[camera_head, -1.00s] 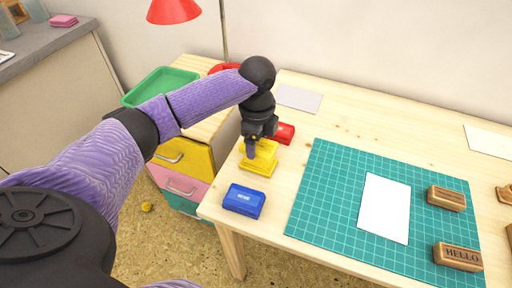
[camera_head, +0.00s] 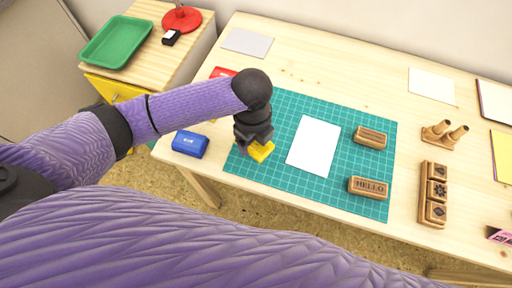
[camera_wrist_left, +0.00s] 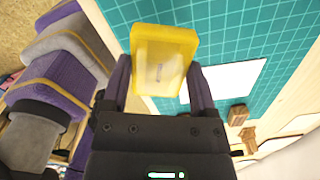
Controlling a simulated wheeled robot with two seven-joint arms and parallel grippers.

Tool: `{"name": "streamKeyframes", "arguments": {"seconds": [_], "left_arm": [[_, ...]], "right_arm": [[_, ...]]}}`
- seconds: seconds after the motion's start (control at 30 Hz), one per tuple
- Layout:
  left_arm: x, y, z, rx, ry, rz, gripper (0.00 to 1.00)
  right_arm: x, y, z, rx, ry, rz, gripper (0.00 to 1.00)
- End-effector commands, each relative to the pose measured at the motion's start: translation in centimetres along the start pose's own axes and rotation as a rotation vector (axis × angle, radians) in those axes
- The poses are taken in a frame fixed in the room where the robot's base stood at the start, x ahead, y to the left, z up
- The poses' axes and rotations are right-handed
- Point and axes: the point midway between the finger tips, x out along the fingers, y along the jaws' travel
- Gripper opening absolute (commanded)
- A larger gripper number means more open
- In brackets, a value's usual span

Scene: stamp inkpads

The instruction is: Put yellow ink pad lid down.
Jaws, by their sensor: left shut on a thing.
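The yellow ink pad lid (camera_head: 262,152) is in my left gripper (camera_head: 256,149), over the left edge of the green cutting mat (camera_head: 285,172). In the left wrist view the yellow lid (camera_wrist_left: 163,58) sits between the two fingers of the left gripper (camera_wrist_left: 161,85), with the mat (camera_wrist_left: 225,25) behind it. I cannot tell whether the lid touches the mat. The yellow pad base is mostly hidden behind my left arm in the head view. My right gripper is out of view.
A closed blue ink pad (camera_head: 190,143) is left of the lid, near the table's front edge. A red ink pad (camera_head: 221,72) is partly hidden behind my arm. White paper (camera_head: 314,146) and two wooden stamps (camera_head: 370,136) (camera_head: 368,187) lie on the mat.

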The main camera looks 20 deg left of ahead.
Motion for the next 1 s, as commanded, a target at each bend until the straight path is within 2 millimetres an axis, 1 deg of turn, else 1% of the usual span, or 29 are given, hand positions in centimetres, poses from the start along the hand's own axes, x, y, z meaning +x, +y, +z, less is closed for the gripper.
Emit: {"name": "streamKeyframes", "arguments": {"seconds": [0.03,0.17,0.2,0.27,0.37,0.5,0.6,0.63,0.67,0.7,0.73,0.93,1.0], "left_arm": [[1.8,0.1,0.0,-0.001,0.001,0.005,0.20],[4.3,0.1,0.0,-0.003,0.001,0.005,0.20],[5.3,0.1,0.0,-0.002,0.001,0.005,0.20],[6.2,0.0,0.0,-0.002,0.000,0.003,0.20],[6.1,0.0,0.1,-0.001,-0.001,-0.001,0.20],[6.0,0.0,0.1,-0.002,-0.001,-0.001,0.20],[6.3,0.0,0.1,-0.003,-0.001,0.000,0.20],[6.2,0.0,0.1,-0.003,-0.002,0.000,0.81],[6.2,0.0,0.1,-0.003,-0.001,0.000,0.88],[6.2,0.0,0.1,-0.003,-0.001,0.000,0.96],[6.2,0.0,0.1,-0.003,-0.001,0.000,1.00],[6.1,0.0,0.1,-0.003,-0.001,0.000,1.00],[5.4,0.0,0.1,-0.002,-0.002,-0.002,1.00]], "right_arm": [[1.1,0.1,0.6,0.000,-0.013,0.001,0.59],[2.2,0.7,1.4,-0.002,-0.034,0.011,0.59],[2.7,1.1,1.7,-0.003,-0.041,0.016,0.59],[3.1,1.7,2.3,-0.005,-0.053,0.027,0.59],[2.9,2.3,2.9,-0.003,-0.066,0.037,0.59],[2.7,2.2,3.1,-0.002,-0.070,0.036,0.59],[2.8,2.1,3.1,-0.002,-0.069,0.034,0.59],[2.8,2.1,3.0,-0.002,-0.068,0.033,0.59],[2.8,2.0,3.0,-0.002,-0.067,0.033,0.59],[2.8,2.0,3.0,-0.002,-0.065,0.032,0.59],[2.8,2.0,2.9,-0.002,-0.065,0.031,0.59],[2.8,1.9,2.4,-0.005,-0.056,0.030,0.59],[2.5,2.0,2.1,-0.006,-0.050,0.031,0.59]]}}
